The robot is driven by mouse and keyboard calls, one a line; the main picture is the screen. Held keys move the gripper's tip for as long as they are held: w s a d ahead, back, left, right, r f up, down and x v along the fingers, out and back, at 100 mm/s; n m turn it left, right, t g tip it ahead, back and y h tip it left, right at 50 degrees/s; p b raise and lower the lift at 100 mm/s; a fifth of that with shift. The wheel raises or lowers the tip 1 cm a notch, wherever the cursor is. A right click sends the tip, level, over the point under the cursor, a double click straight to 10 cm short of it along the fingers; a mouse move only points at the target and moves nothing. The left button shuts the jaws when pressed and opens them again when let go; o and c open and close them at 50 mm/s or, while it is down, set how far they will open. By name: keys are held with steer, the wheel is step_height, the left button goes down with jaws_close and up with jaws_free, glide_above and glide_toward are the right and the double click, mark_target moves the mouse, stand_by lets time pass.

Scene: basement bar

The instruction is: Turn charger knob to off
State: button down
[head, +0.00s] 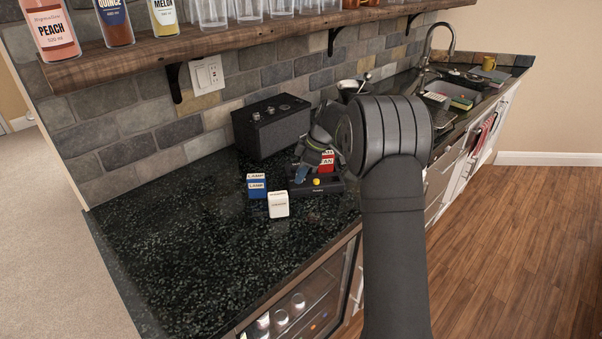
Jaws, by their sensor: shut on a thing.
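A low black panel (330,187) lies on the dark speckled counter. A small yellow knob (316,181) shows near its front edge. My gripper (301,175) reaches down over the panel's left part, just left of the yellow knob. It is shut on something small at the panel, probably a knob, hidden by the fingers. A white block (278,205) with small dark lettering stands in front left of the panel. I cannot read its label, nor see which way the charger knob points.
A blue-and-white block (257,186) marked LAMP stands left of the panel. A red block (327,162) is partly hidden behind my gripper. A black box with knobs (271,125) stands behind, against the tiled wall. A wooden shelf (200,50) overhangs. The counter's left part is clear.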

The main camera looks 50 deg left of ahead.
steer(key=shift+n+g+h, duration=0.3)
steer(key=shift+n+h, duration=0.1)
steer(key=shift+n, duration=0.9)
steer(key=c, duration=1.3)
jaws_free()
steer(key=shift+o, duration=0.2)
steer(key=v, duration=1.7)
steer(key=shift+w+r, duration=0.2)
steer(key=shift+w, duration=0.05)
steer(key=shift+a, duration=0.1)
